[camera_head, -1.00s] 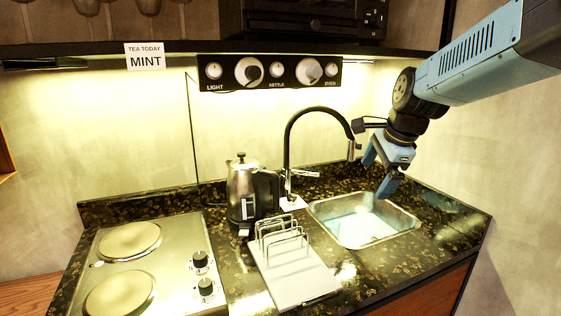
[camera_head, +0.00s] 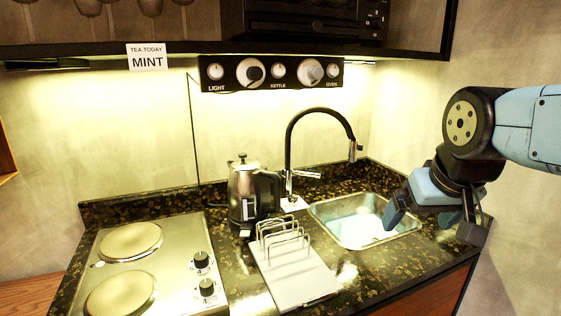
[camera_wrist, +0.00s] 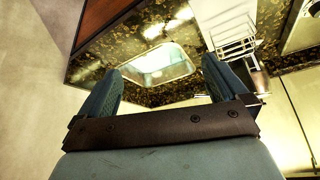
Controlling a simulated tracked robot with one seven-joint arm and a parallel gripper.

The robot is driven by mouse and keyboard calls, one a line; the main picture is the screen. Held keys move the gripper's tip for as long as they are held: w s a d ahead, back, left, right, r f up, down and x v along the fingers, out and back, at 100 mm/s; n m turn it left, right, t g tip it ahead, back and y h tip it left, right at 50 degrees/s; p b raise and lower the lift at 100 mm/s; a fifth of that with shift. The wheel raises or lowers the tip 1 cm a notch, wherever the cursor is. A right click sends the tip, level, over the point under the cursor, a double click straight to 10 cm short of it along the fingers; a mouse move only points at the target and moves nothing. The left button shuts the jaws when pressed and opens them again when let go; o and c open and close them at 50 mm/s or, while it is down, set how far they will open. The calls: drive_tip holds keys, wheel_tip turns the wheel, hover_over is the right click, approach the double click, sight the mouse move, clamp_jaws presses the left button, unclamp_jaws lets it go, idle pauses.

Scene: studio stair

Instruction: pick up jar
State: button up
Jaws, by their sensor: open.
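No jar can be made out in either current view. My gripper (camera_head: 432,222) is at the right of the head view, above the counter's right end beside the sink. Its blue fingers are spread apart with nothing between them. In the wrist view my gripper (camera_wrist: 162,90) also shows open and empty, with the sink lying beyond the gap between the fingers.
The sink (camera_head: 318,210) and black tap (camera_head: 288,150) are left of my gripper. A kettle (camera_head: 242,190), a wire rack on a white board (camera_head: 295,285) and a hob (camera_head: 172,262) stand further left. A shelf (camera_head: 100,42) with a MINT sign (camera_head: 147,57) hangs above.

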drive_tip(key=shift+w, duration=0.3)
drive_tip(key=shift+c, duration=1.4)
drive_tip(key=w+a, duration=0.1)
drive_tip(key=w+a+m+g, duration=0.1)
drive_tip(key=a, duration=0.1)
drive_tip(key=shift+w+f+y, duration=0.15)
drive_tip(key=shift+f+y, duration=0.05)
drive_tip(key=shift+y, duration=0.2)
drive_tip(key=shift+c, duration=0.3)
drive_tip(key=w+a+f+m+g+y, duration=0.1)
drive_tip(key=w+f+m+g+y, duration=0.25)
drive_tip(key=w, duration=0.65)
drive_tip(key=w+a+f+m+y, duration=0.25)
drive_tip(key=w+f+m, duration=0.3)
drive_tip(key=w, duration=0.45)
drive_tip(key=m+t+y, duration=0.4)
drive_tip(key=m+y, duration=0.2)
drive_tip(key=m, duration=0.7)
approach(332, 224)
drive_tip(key=shift+w+a+f, duration=0.15)
drive_tip(key=shift+a+f, duration=0.2)
drive_tip(key=shift+a, duration=1.15)
drive_tip(key=shift+w+a+f, duration=0.15)
drive_tip(key=shift+a+f, duration=0.2)
drive_tip(key=shift+a, duration=1.15)
drive_tip(key=shift+w+a+f, duration=0.2)
drive_tip(key=shift+a+f, duration=0.15)
drive_tip(key=shift+a, duration=1.2)
